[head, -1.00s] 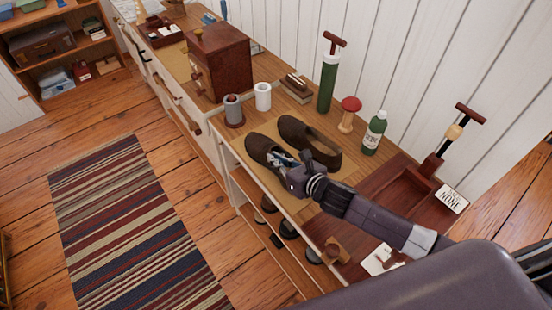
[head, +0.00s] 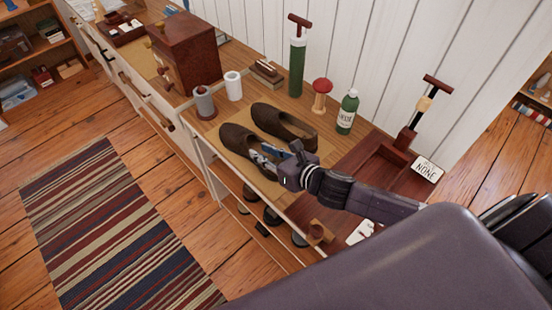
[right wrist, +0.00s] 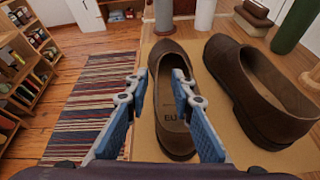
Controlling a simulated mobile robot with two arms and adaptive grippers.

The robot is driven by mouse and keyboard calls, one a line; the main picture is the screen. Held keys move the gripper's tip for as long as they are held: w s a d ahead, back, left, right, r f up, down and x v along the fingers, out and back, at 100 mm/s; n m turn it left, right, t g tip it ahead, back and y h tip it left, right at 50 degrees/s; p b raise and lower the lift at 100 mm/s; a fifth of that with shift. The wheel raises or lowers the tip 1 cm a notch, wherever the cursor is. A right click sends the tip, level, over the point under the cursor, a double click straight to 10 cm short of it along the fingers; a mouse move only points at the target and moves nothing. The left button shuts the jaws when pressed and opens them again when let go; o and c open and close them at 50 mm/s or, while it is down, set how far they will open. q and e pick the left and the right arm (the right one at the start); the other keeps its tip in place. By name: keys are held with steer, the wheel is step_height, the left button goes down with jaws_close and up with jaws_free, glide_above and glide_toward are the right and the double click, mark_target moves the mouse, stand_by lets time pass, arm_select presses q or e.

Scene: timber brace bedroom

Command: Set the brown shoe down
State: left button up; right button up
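A brown shoe (head: 236,138) rests on a tan mat (right wrist: 145,138) on the cabinet top; it also shows in the right wrist view (right wrist: 168,62). A matching brown shoe (head: 277,120) stands close beside it, on the wall side; in the right wrist view it is at right (right wrist: 262,100). My right gripper (head: 279,150) is at the heel end of the nearer shoe. In the right wrist view its blue fingers (right wrist: 159,80) are spread apart, one left of the shoe and one over its opening. My left gripper is out of view.
A grey cup (head: 205,103), white cup (head: 233,86), brush (head: 266,72), green cylinder (head: 297,68), red-topped stand (head: 321,97) and green bottle (head: 347,112) surround the shoes. A dark red tray (head: 370,160) lies right. The cabinet's front edge is near.

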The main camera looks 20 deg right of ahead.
steer(key=v, duration=0.4)
steer(key=shift+s+d+b, duration=0.15)
steer(key=shift+s+b, duration=0.15)
steer(key=shift+s, duration=0.1)
steer(key=shift+v, duration=0.95)
steer(key=shift+r, duration=0.1)
